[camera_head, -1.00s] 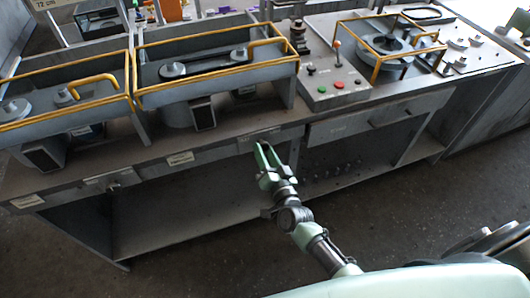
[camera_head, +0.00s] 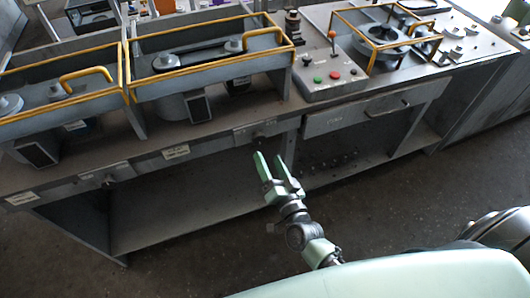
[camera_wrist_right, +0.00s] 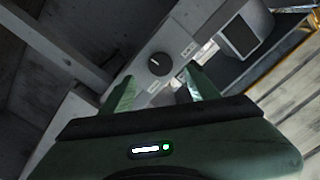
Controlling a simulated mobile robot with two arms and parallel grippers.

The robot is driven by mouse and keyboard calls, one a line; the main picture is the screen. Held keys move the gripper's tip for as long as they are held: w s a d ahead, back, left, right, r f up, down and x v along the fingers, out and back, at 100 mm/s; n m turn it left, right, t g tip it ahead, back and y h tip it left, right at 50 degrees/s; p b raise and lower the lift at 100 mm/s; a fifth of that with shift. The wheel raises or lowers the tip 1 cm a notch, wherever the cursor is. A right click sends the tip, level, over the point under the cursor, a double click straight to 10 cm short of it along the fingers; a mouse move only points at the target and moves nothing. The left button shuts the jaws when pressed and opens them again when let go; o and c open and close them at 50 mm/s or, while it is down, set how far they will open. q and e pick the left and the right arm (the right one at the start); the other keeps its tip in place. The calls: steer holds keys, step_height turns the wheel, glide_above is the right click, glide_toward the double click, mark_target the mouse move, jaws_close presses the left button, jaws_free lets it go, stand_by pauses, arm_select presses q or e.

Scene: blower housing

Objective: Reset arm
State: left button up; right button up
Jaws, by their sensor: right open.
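My right gripper (camera_head: 270,165) is pale green and open, with nothing between its fingers. In the head view it hangs in front of the workbench's front edge, below the tabletop. In the right wrist view the two green fingers (camera_wrist_right: 155,95) stand apart, with the bench's front panel and a round dark knob (camera_wrist_right: 159,64) beyond them. My left gripper is not in view.
A long grey workbench (camera_head: 222,133) carries yellow-railed stations on its left. A control box (camera_head: 328,78) with a lever and red and green buttons stands right of them, above a drawer (camera_head: 375,108). The floor (camera_head: 190,255) in front is clear.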

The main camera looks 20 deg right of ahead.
steer(key=shift+s, duration=0.4)
steer(key=shift+f, duration=0.1)
steer(key=s+f+n+g+y, duration=0.1)
steer(key=s+f+n+g, duration=0.4)
steer(key=f, duration=0.8)
steer(key=s+f+n+g, duration=0.1)
steer(key=s+f+g, duration=0.2)
steer(key=s+f, duration=0.7)
steer(key=s+d+f+n+g, duration=0.2)
steer(key=s+d+f+g, duration=0.1)
steer(key=s+f, duration=0.7)
steer(key=s+d+f+n+g+h, duration=0.1)
steer(key=s+d+f+g, duration=0.2)
steer(key=s, duration=1.3)
step_height(320, 180, down, 7)
steer(key=g, duration=0.3)
steer(key=shift+s+n+h, duration=0.25)
steer(key=shift+n+h, duration=0.05)
steer(key=shift+n, duration=0.1)
steer(key=shift+r, duration=0.15)
